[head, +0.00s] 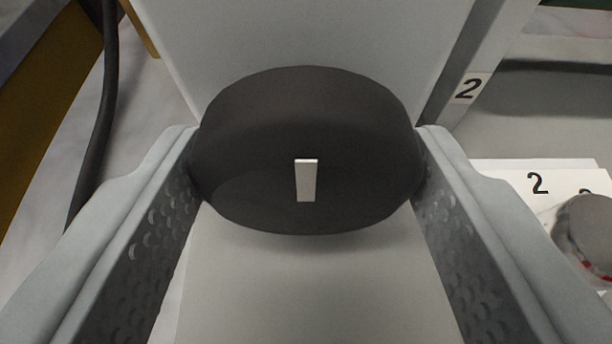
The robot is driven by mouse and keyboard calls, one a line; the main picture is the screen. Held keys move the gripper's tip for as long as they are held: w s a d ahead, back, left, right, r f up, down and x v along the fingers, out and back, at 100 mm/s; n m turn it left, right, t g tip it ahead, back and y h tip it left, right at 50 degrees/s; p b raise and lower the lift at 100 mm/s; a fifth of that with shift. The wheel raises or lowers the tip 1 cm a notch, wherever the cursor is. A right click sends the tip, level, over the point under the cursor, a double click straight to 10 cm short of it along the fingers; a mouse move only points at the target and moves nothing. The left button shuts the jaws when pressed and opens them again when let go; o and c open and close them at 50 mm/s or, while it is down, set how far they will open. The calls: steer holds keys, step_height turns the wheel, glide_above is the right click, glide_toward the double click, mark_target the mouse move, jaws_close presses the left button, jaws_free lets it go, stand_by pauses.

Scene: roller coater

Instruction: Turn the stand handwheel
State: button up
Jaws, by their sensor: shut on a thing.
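The handwheel (306,120) is a dark grey, thick round knob in the middle of the head view. A small white mark (306,181) on its face points straight up and down. My gripper (308,165) is shut on the handwheel, with one light grey finger against its left side and the other against its right side. The inner pads of the fingers are dark and textured. The handwheel sits in front of a light grey stand (300,30); how it is mounted is hidden behind it.
A black cable (104,110) hangs at the left near a yellow-brown part (40,90). A label "2" (468,89) is on the stand's right edge. At the right are a white card marked "2" (538,183) and a grey round object (590,232) with red specks.

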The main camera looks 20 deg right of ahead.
steer(key=shift+d+m+t+y, duration=0.15)
steer(key=shift+m+t+y, duration=0.35)
steer(key=shift+m, duration=0.5)
steer(key=m+t+y, duration=0.1)
steer(key=m+y, duration=0.1)
steer(key=m, duration=0.1)
steer(key=shift+s+f, duration=0.1)
steer(key=m+t+y, duration=0.1)
steer(key=m, duration=0.2)
steer(key=shift+d+f, duration=0.1)
steer(key=shift+m+t+y, duration=0.4)
steer(key=shift+m+t, duration=0.2)
steer(key=shift+m, duration=0.6)
steer(key=shift+f+m, duration=0.1)
steer(key=shift+m, duration=0.3)
steer(key=o, duration=1)
steer(key=shift+d, duration=0.1)
